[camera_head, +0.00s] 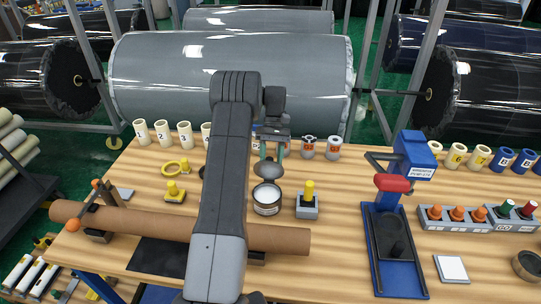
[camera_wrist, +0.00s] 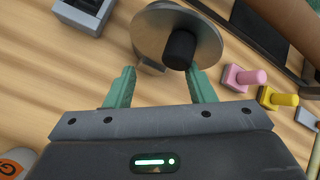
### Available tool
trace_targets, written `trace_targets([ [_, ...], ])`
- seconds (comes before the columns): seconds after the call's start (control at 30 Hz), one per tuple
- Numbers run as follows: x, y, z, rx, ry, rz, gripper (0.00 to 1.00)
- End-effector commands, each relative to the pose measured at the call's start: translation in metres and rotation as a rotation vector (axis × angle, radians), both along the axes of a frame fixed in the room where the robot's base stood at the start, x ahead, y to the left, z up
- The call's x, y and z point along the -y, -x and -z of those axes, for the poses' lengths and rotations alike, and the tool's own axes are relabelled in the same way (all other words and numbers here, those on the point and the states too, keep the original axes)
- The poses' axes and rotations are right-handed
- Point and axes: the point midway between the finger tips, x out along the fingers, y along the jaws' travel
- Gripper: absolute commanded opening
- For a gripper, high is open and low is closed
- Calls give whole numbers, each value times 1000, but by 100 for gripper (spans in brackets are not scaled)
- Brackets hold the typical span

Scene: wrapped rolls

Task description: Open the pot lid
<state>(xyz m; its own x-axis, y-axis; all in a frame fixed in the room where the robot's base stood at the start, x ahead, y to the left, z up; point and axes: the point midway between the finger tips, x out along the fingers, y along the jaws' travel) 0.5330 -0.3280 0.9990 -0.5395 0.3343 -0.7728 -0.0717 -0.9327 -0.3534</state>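The pot (camera_head: 267,207) is a small grey and white round vessel with a pale label, on the wooden table just right of my arm. Its top shows as an open ring. The round grey metal lid (camera_head: 267,169) stands raised and tilted above the pot's far side, apart from most of the rim. In the wrist view the lid (camera_wrist: 150,35) shows its black knob (camera_wrist: 181,49). My gripper (camera_wrist: 163,80) is open, its green fingers apart. The knob is close to the right fingertip, with a gap to the left one; contact cannot be told. The gripper also shows above the lid (camera_head: 268,157).
A grey block with a yellow knob (camera_head: 307,200) stands right of the pot. A long brown tube (camera_head: 140,222) lies to the left, passing behind my arm. A blue press with a red handle (camera_head: 405,190) stands further right. Several cups line the back edge.

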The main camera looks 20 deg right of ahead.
Motion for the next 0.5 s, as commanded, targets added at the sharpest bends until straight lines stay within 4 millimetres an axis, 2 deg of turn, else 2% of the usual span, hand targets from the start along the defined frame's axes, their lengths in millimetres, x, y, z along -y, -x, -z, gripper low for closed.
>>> trace_targets([
  [0.5, 0, -2, -7, 4, 4, -2, 47],
])
